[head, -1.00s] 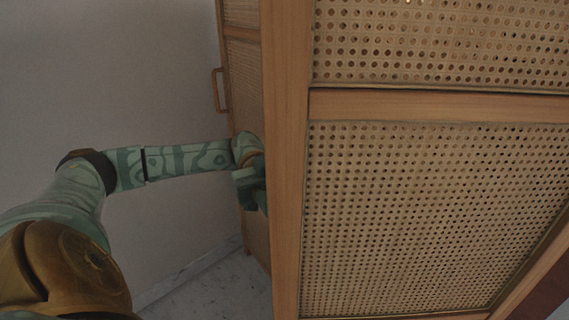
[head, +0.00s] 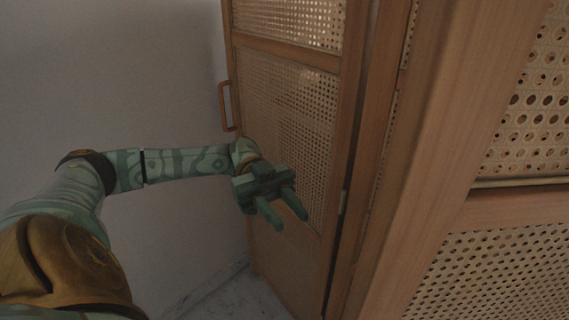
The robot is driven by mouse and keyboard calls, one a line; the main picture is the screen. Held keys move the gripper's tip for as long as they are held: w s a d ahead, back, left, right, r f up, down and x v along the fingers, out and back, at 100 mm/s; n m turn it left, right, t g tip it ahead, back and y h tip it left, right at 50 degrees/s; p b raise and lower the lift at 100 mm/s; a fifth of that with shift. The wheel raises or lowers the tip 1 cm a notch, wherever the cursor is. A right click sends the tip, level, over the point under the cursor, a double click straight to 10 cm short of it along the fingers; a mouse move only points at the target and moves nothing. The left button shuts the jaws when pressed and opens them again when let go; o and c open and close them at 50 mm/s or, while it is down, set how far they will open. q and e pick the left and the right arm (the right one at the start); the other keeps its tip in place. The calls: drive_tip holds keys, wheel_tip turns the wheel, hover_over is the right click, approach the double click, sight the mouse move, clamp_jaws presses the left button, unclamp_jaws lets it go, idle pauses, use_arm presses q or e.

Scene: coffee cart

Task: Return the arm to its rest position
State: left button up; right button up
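My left arm comes in from the left and reaches toward a wooden panel with woven cane (head: 290,110). My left gripper (head: 284,219) is in front of the lower part of this panel. Its two green fingers are spread apart with nothing between them. I cannot tell whether the gripper touches the panel. My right gripper is not in view.
The cane panel has a wooden handle (head: 223,106) on its left edge. A nearer wooden frame with cane (head: 510,265) fills the right side. A plain grey wall (head: 120,70) is at the left, and pale floor (head: 235,298) shows at the bottom.

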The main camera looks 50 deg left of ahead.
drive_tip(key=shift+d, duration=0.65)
